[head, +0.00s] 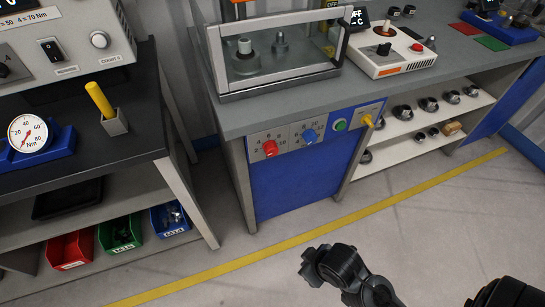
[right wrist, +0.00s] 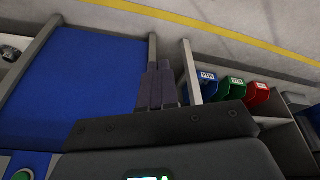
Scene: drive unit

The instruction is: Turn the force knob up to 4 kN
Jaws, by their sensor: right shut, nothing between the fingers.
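The blue front panel below the press bench carries a red knob (head: 270,148) and a blue knob (head: 309,136), each on a pale plate with a printed number scale. I cannot read which plate is the force one, nor where either pointer stands. A green button (head: 340,125) sits to their right. My right gripper shows in the right wrist view (right wrist: 159,68) with its fingers together and empty. The dark end of my right arm is low in the head view, in front of the bench and apart from the knobs. My left gripper is in neither view.
A clear-walled press guard (head: 282,55) stands on the bench, with a control box (head: 390,50) beside it. The left bench holds a dial gauge (head: 28,134) and a yellow-handled tool (head: 99,98); coloured bins (head: 120,234) sit below. The floor in front is clear.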

